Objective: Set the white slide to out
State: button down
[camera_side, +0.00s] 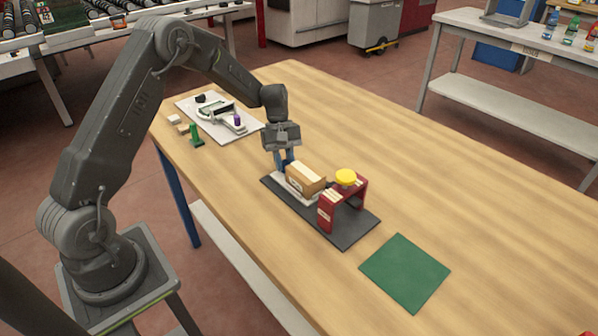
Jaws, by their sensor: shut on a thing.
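A dark grey base plate (350,232) lies on the wooden table. A white slide (284,186) shows as a pale strip at its far left end, beside and partly under a tan block (308,176). My gripper (284,166) points down at the slide's far end, just behind the block. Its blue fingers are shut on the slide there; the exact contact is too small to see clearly.
A pale board (207,126) with a white fixture and a purple piece (237,119) lies behind left. A green piece (195,135) and small blocks stand near it. A green mat (405,272) lies at the front right. The table's right side is clear.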

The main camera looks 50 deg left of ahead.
jog(key=shift+a+r, duration=0.1)
jog(key=shift+a, duration=0.3)
jog(key=c, duration=1)
grip_release()
jog(key=shift+d, duration=0.1)
jog(key=v, duration=1.4)
